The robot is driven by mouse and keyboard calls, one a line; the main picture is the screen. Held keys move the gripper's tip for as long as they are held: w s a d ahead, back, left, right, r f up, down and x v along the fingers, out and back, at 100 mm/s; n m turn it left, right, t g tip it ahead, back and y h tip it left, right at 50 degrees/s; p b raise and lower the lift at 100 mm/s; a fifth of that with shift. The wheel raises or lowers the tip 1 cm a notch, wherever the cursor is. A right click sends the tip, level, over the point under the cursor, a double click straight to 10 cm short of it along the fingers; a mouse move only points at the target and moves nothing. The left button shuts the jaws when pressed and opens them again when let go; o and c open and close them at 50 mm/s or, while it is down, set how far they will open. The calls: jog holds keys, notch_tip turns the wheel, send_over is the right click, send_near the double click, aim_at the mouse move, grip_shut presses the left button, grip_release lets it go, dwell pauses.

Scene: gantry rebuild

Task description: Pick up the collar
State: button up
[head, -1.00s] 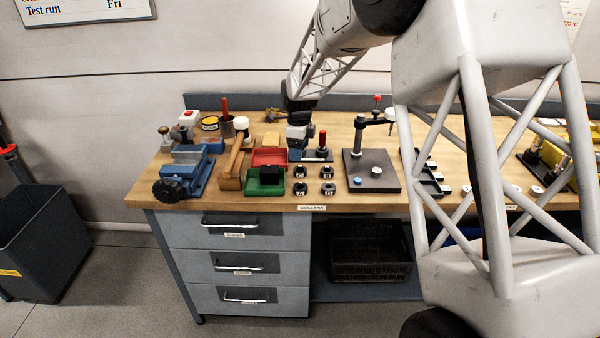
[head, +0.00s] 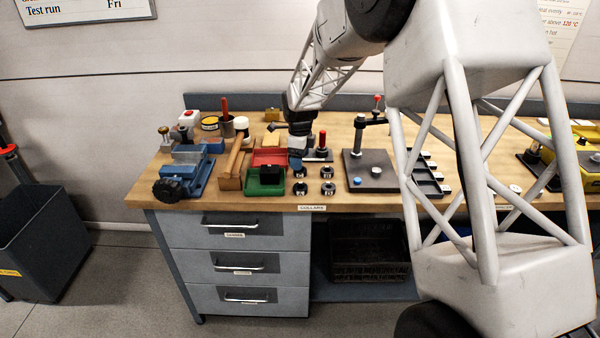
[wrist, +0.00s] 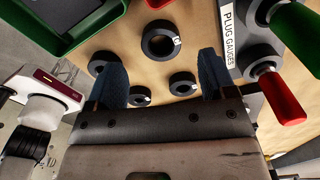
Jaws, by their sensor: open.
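Several black ring collars with small white labels stand on the wooden bench; one (head: 326,172) shows behind another (head: 328,188) in the head view. My gripper (head: 297,165) is low over the back left collar, partly covering it. In the wrist view my gripper (wrist: 162,64) is open, its two blue fingers apart with nothing held. One collar (wrist: 183,74) lies between the fingers in the picture, and a larger-looking one (wrist: 147,42) lies beyond the fingertips. Another (wrist: 98,68) is left of the left finger. I cannot tell the fingertips' height above the collars.
A green tray (head: 265,190) and red tray (head: 270,150) stand close left. The plug gauge block, with a red-handled gauge (wrist: 276,98), stands close on the other side. A dark plate with a post (head: 385,184) is further right. The bench front strip is clear.

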jog(key=shift+d+f, duration=0.2)
jog(key=shift+f, duration=2)
jog(key=c, duration=1.1)
